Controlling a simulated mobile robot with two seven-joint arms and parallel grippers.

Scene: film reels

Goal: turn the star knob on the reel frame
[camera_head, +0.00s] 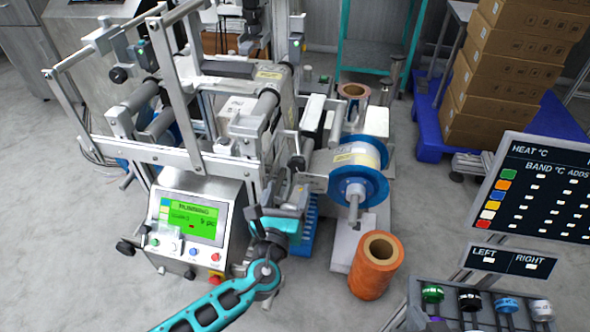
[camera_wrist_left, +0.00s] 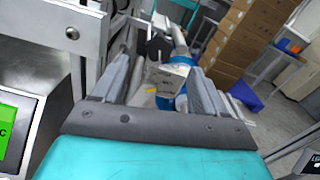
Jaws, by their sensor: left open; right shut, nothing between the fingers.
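The reel frame is a grey metal machine (camera_head: 215,110) with upright bars and rollers. A dark knob (camera_head: 297,163) shows on its right side, just beyond my left gripper (camera_head: 290,190); I cannot tell whether it is star-shaped. In the left wrist view a dark rounded part (camera_wrist_left: 158,45) lies ahead of the fingers, perhaps the same knob. My left gripper (camera_wrist_left: 160,80) is open, its two grey fingers apart with nothing held between them. A blue-flanged reel (camera_head: 358,185) is right of the gripper. My right gripper is out of view.
A control box with a green screen (camera_head: 190,222) stands left of my arm. An orange roll (camera_head: 375,265) stands on the floor to the right. A rack of coloured rolls (camera_head: 470,300) and signboards are at lower right. Cartons (camera_head: 505,60) are stacked on a blue pallet behind.

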